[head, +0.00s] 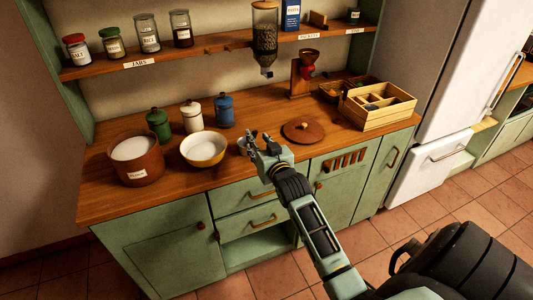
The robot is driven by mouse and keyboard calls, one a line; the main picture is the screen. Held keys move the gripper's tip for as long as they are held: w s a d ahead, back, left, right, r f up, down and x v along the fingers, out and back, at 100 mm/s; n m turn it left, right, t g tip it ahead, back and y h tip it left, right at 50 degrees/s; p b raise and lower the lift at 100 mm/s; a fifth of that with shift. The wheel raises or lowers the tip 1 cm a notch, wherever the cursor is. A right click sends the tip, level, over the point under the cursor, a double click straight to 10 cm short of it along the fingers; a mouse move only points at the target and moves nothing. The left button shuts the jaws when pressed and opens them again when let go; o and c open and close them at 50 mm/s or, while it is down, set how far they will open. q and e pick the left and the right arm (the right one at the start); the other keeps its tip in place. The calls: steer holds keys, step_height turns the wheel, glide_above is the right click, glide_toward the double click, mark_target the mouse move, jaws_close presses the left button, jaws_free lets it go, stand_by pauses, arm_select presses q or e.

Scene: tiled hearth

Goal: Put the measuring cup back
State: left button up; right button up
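My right gripper (258,138) is over the front part of the wooden counter, just right of a white-and-yellow bowl (204,149). A small greyish rounded thing (242,146), perhaps the measuring cup, shows at the gripper's left side and is partly hidden by it. I cannot tell whether the fingers touch it or are closed on it. A brown flour tub (136,171) stands left of the bowl, and its round wooden lid (303,131) seems to lie right of the gripper. My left gripper is out of view.
Green, cream and blue canisters (192,116) stand behind the bowl. A hand grinder (303,72) and a divided wooden box (377,107) are at the right. A shelf (215,47) with jars and a hanging dispenser (265,38) overhangs the back.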

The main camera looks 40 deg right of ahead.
steer(key=b+v, duration=0.1)
steer(key=v, duration=0.7)
steer(key=shift+s+a, duration=0.15)
steer(key=shift+s, duration=0.2)
steer(key=s+a+f+n+g+y, duration=0.1)
steer(key=s+a+f+g, duration=0.15)
steer(key=f, duration=0.95)
steer(key=s+a+f+n+g+y, duration=0.15)
steer(key=s+a+f, duration=0.25)
steer(key=f, duration=0.8)
steer(key=s+a+f+g+y, duration=0.1)
steer(key=s+a+f+g, duration=0.2)
steer(key=f, duration=0.8)
steer(key=s+a+f+n+g, duration=0.1)
steer(key=s+a+f+g, duration=0.1)
steer(key=s+f, duration=0.65)
steer(key=s+a+f+n+g, duration=0.1)
steer(key=s+a+f+g, duration=0.15)
steer(key=s+f, duration=0.65)
steer(key=s+f+g, duration=0.2)
steer(key=s, duration=0.8)
steer(key=s+a+f+n+g, duration=0.1)
steer(key=s+f, duration=0.2)
steer(key=s, duration=0.6)
steer(key=shift+s+a+f+g+y, duration=0.25)
steer(key=shift+s+g+y, duration=0.1)
steer(key=shift+s+y, duration=0.1)
